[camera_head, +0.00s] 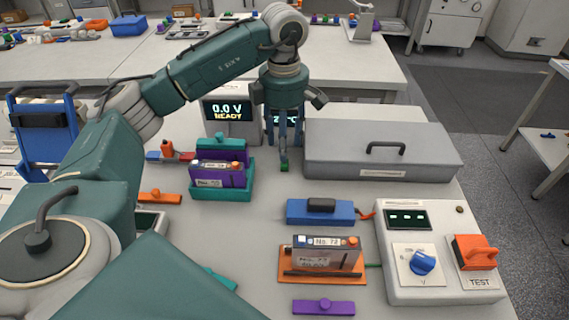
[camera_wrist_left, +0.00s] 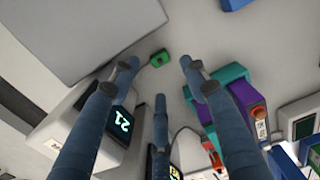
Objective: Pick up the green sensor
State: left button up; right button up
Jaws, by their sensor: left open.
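The green sensor (camera_head: 284,167) is a small block on the white table, left of the grey lidded case. My left gripper (camera_head: 284,150) points down above and just behind the sensor in the head view. In the left wrist view its three blue fingers (camera_wrist_left: 160,85) are spread apart with nothing between them. The sensor lies beyond the fingertips, between the two outer ones, and I see no clear contact. My right gripper is not in view.
The grey case (camera_head: 380,165) stands close right of the gripper. A display reading 0.0 V (camera_head: 230,124) stands behind left. A blue block (camera_head: 320,212) lies in front. The table between tray and block is clear.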

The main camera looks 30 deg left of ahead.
aim_at(285, 165)
pick_arm(q)
jog(key=shift+d+f+p, duration=0.1)
jog(key=shift+f+p, duration=0.7)
jog(key=shift+f, duration=2.25)
grip_shut()
